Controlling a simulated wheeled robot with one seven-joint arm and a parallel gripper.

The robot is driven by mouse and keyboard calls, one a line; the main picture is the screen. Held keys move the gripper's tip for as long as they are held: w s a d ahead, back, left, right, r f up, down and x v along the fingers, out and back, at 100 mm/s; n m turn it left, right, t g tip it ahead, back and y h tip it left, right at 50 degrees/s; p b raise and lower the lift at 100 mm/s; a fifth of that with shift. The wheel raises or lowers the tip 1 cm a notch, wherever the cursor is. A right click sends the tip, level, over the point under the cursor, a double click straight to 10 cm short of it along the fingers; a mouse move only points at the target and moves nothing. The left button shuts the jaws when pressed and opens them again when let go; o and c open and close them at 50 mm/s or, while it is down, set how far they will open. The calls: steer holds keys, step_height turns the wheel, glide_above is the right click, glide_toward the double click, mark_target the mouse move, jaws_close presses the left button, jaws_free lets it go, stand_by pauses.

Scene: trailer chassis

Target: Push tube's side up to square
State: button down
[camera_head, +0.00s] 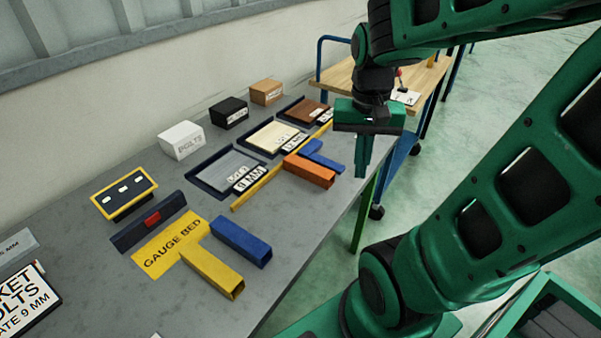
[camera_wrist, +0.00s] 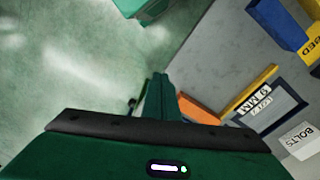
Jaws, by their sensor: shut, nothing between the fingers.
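An orange square tube (camera_head: 309,171) lies on the grey bench, with a shorter blue bar (camera_head: 322,154) beside it at the far side. A yellow square tube (camera_head: 212,270) and a blue square tube (camera_head: 241,241) lie nearer, by the yellow plate marked GAUGE BED (camera_head: 168,246). I cannot tell which piece is the square. My gripper (camera_head: 361,171) is shut and empty, pointing down near the bench's right edge, right of the orange tube. In the wrist view my fingertips (camera_wrist: 160,80) show next to the orange tube (camera_wrist: 199,108); the blue tube (camera_wrist: 277,23) is at the upper right.
A thin yellow strip (camera_head: 256,188) runs in front of the labelled trays (camera_head: 226,171). White (camera_head: 182,140), black (camera_head: 229,112) and brown (camera_head: 266,92) boxes stand behind. A yellow-framed display (camera_head: 124,191) stands at left. A wooden-topped cart (camera_head: 345,77) is beyond. Bare bench lies between the two tube groups.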

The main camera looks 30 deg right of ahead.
mark_target(310, 165)
steer(key=w+a+f+m, duration=0.2)
steer(key=w+a, duration=0.2)
steer(key=w, duration=0.4)
steer(key=w+a+f+m, duration=0.2)
steer(key=w+a+m, duration=0.1)
steer(key=w, duration=0.6)
steer(key=shift+y, duration=0.3)
steer(key=f, duration=0.9)
steer(key=shift+s+f, duration=0.3)
steer(key=shift+f, duration=0.1)
steer(key=d, duration=0.1)
steer(key=w+d, duration=0.1)
steer(key=shift+w+d+f, duration=0.1)
steer(key=shift+d+f, duration=0.05)
steer(key=shift+d, duration=0.25)
steer(key=shift+w+d, duration=0.2)
steer(key=shift+d, duration=0.3)
steer(key=shift+d, duration=0.1)
steer(key=d, duration=0.1)
steer(key=w+d, duration=0.1)
steer(key=d, duration=0.1)
steer(key=shift+w+d, duration=0.3)
steer(key=shift+a, duration=0.1)
